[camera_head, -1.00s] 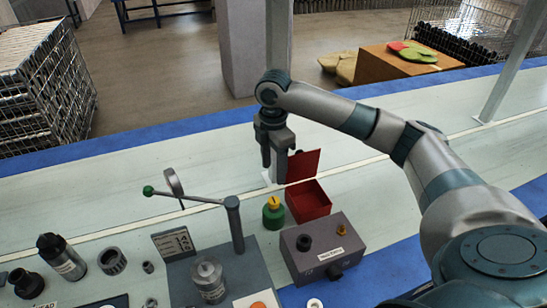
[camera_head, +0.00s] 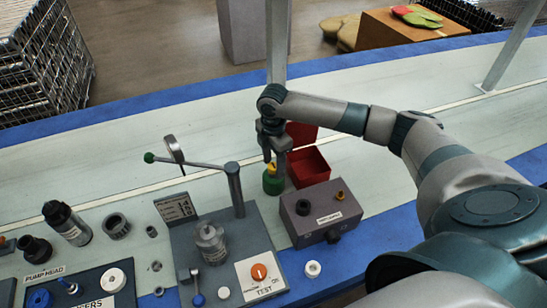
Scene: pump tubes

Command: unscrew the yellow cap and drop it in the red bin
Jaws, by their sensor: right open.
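The yellow cap (camera_head: 271,168) sits on top of a small green bottle (camera_head: 273,184), which stands upright on the bench. My right gripper (camera_head: 273,160) points down over the bottle, with its fingers open at the height of the cap. Its fingers partly hide the cap, and I cannot tell whether they touch it. My left gripper is not in view.
A grey box with knobs (camera_head: 322,215) stands in front of the bin. A test stand with a post and green-tipped lever (camera_head: 234,185) is left of the bottle. Several dark pump parts (camera_head: 68,222) lie at the left. The bench behind the bottle is clear.

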